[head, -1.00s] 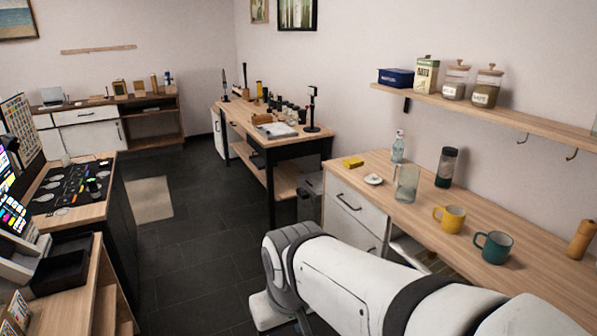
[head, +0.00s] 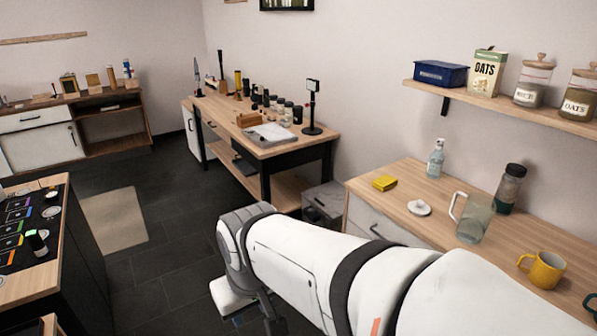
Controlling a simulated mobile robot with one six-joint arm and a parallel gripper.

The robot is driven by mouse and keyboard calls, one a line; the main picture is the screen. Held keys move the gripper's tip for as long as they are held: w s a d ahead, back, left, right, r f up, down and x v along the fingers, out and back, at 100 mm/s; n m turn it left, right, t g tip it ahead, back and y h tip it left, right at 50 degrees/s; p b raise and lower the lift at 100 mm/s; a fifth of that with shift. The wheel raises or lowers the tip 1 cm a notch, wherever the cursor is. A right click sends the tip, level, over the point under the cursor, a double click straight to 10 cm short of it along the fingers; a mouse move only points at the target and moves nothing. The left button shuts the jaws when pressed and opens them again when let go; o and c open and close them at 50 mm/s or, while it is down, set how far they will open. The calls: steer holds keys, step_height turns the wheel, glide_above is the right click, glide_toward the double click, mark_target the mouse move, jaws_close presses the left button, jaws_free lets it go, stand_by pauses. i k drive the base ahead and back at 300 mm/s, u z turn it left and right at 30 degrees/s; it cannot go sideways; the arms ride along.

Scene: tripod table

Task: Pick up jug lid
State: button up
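The jug lid (head: 419,207) is a small white disc with a raised knob. It lies on the wooden counter (head: 395,186), near its left front edge. A clear glass jug (head: 476,218) stands just to the right of the lid, upright, with its handle towards the lid. My arm reaches across the lower part of the head view, in front of the counter. The fingertips of my gripper are not visible, so its opening does not show.
A bottle (head: 435,158) and a dark tumbler (head: 510,188) stand behind. A yellow mug (head: 543,269) stands to the right. A shelf (head: 500,100) with a blue tin and jars hangs above the counter.

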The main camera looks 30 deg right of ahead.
mark_target(418, 208)
steer(key=i, duration=1.55)
steer(key=z, duration=2.95)
steer(key=i, duration=1)
steer(key=z, duration=0.05)
